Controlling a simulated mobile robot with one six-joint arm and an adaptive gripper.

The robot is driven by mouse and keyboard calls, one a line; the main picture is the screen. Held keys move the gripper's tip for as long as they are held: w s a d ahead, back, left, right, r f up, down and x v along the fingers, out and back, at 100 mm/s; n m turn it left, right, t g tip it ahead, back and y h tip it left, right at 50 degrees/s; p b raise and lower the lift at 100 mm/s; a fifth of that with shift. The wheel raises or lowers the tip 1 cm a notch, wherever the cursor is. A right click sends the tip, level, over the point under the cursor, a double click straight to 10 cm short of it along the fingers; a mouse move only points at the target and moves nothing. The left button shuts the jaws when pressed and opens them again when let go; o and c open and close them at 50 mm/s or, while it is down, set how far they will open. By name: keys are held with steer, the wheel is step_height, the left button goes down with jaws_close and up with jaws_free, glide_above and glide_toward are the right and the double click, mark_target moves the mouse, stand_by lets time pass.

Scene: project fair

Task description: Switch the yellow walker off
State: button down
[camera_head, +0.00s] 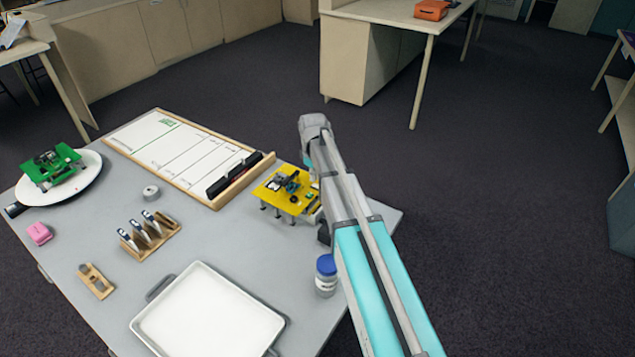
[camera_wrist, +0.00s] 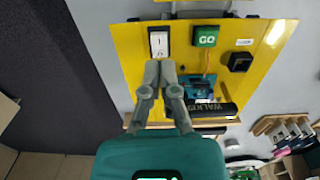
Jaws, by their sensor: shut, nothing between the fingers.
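The yellow walker (camera_head: 283,199) stands on its legs near the far right edge of the grey table, partly covered by my arm. In the wrist view its yellow plate (camera_wrist: 135,65) carries a white rocker switch (camera_wrist: 158,43) in a dark frame, a green GO button (camera_wrist: 205,37) and a black cylinder with lettering (camera_wrist: 213,110). My gripper (camera_wrist: 160,65) is shut and empty, its fingertips just below the rocker switch in the picture. I cannot tell whether they touch it, nor which way the rocker is tipped.
A framed whiteboard (camera_head: 165,150) with black markers lies beside the walker. A blue-lidded jar (camera_head: 326,275) stands close to my arm. A green walker (camera_head: 52,167) on a round white plate, a tool rack (camera_head: 150,235) and a white tray (camera_head: 208,318) are farther off.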

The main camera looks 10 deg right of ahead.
mark_target(314, 186)
steer(key=shift+r+p, duration=2.35)
steer(key=shift+r, duration=0.15)
steer(key=shift+s, duration=0.1)
steer(key=shift+s, duration=0.25)
steer(key=s+m, duration=0.9)
steer(key=s, duration=1.4)
steer(key=shift+s+d, duration=0.25)
steer(key=shift+d, duration=0.05)
